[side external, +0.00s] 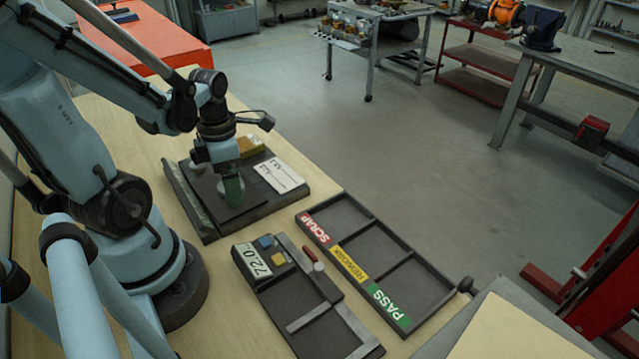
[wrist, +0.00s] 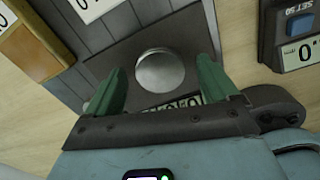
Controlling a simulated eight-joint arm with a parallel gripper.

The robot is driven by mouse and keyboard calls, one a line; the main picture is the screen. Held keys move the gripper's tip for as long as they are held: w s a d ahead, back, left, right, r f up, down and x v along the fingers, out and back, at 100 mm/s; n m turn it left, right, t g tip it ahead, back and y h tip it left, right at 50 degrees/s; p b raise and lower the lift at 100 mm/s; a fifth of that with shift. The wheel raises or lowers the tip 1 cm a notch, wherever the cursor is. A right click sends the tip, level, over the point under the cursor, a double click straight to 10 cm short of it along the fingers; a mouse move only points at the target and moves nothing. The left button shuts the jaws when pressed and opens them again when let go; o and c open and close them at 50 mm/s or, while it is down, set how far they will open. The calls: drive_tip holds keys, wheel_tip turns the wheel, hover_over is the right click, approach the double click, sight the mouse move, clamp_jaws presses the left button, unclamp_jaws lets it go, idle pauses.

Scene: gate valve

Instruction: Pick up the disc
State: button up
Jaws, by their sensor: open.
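The disc (wrist: 160,71) is round, silvery and smooth in the wrist view. It lies on a dark plate (wrist: 140,42) on the grey fixture (side external: 286,202). My gripper (wrist: 162,66) has two green fingers, set apart, one on each side of the disc with a visible gap to each. In the side external view my gripper (side external: 231,190) points down, low over the fixture, and its fingers mostly hide the disc. Nothing is held. The exact height of the fingertips above the plate is hard to tell.
A tray (side external: 437,274) with compartments marked SCRAP and PASS, plus a yellow label, lies to the right. A device (side external: 250,262) with a number display and blue and yellow buttons is in front. A wooden block (side external: 250,146) and white card (side external: 279,175) sit on the fixture.

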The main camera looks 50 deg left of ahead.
drive_tip(key=c, duration=1.4)
drive_tip(key=shift+c, duration=0.2)
drive_tip(key=shift+r, duration=0.15)
